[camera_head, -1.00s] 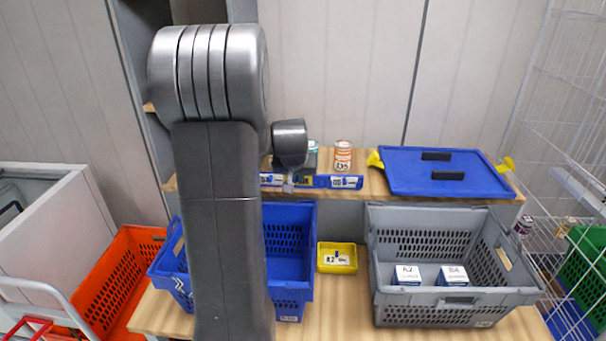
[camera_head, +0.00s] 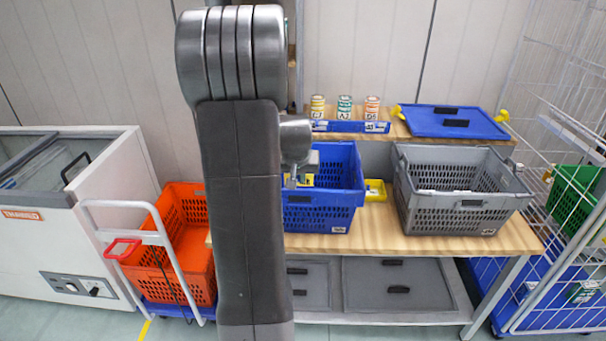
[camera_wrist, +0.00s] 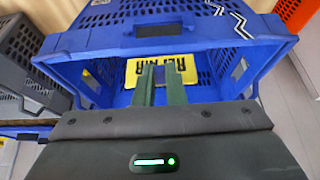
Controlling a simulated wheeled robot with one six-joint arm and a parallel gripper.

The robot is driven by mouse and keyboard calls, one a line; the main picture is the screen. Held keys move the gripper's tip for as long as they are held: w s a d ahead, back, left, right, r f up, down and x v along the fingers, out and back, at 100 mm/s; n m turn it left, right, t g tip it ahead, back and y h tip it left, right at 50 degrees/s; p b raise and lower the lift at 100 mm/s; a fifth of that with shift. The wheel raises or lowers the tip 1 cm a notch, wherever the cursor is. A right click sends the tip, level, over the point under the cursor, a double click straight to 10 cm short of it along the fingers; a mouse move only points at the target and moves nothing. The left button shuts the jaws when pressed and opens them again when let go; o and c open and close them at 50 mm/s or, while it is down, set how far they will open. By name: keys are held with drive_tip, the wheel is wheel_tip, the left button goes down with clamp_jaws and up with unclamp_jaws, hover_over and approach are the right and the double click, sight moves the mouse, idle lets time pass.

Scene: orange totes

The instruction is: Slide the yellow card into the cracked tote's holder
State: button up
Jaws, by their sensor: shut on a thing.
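The blue tote (camera_head: 345,218) stands on the wooden table, partly hidden behind my arm in the head view. In the wrist view a black-and-white zigzag crack mark shows on the blue tote (camera_wrist: 80,42) at upper right. My gripper (camera_wrist: 161,72) is shut on the yellow card (camera_wrist: 133,72), whose dark lettering appears upside down. The card shows against the tote's blue wall; I cannot tell whether it touches. In the head view my gripper (camera_head: 298,181) is at the tote's near left part, with some yellow beside it.
A grey tote (camera_head: 455,218) stands to the right, with a small yellow bin (camera_head: 375,190) between. Several cans and a blue lid (camera_head: 455,122) are on the shelf behind. An orange tote (camera_head: 180,260) on a trolley is at left, a wire cage (camera_head: 560,200) at right.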

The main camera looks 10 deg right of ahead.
drive_tip(key=shift+f+b, duration=1)
drive_tip(key=shift+f, duration=0.55)
drive_tip(key=shift+f+b, duration=2.05)
drive_tip(key=o, duration=0.7)
drive_tip(key=shift+o, duration=0.2)
approach(299, 184)
drive_tip(key=s, duration=0.2)
drive_tip(key=s+a+r, duration=0.1)
drive_tip(key=shift+s+a, duration=0.1)
drive_tip(key=shift+s, duration=0.3)
